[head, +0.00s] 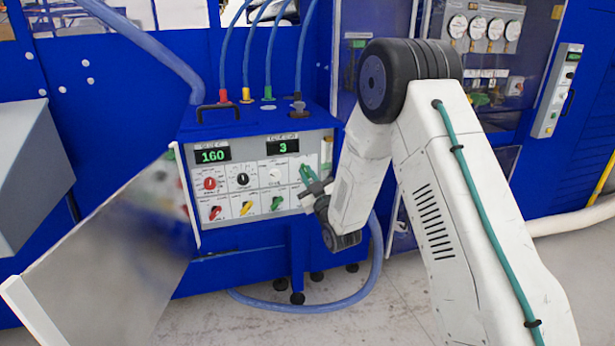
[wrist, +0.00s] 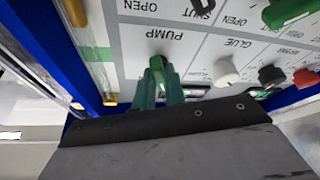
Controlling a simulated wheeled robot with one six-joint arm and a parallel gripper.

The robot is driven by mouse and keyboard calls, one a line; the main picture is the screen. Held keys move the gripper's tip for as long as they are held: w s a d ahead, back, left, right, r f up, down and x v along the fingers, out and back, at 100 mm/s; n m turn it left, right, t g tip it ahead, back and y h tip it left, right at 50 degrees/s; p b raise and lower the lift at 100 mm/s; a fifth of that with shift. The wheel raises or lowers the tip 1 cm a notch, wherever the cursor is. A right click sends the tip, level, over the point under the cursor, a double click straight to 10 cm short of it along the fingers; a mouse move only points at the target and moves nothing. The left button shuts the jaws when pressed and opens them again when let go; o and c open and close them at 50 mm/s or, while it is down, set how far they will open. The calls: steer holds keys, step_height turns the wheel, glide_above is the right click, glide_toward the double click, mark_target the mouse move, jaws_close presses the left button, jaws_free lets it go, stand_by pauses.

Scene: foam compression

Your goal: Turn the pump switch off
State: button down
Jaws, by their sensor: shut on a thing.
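The control panel (head: 250,216) is on the front of a blue machine, with rows of coloured knobs and two lit displays reading 160 and 3. In the wrist view the pump switch (wrist: 158,65) is a green knob beside the printed word PUMP. My gripper (wrist: 160,90) has its green fingers closed around this knob, covering part of it. In the head view my gripper (head: 310,178) reaches the right side of the panel and hides the pump switch there.
The wrist view shows a white knob (wrist: 226,71), a red knob (wrist: 272,76) and another green knob (wrist: 290,11) close by. A hinged metal door (head: 115,255) stands open left of the panel. A blue hose (head: 372,265) loops down to the floor.

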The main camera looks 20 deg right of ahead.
steer(key=shift+n+y, duration=0.4)
steer(key=shift+n, duration=0.6)
steer(key=shift+n+g, duration=0.3)
steer(key=c, duration=1.5)
jaws_free()
steer(key=shift+o, duration=0.2)
steer(key=shift+s, duration=0.1)
steer(key=v, duration=0.7)
steer(key=shift+s+d, duration=0.15)
steer(key=shift+s, duration=0.15)
steer(key=shift+f, duration=0.15)
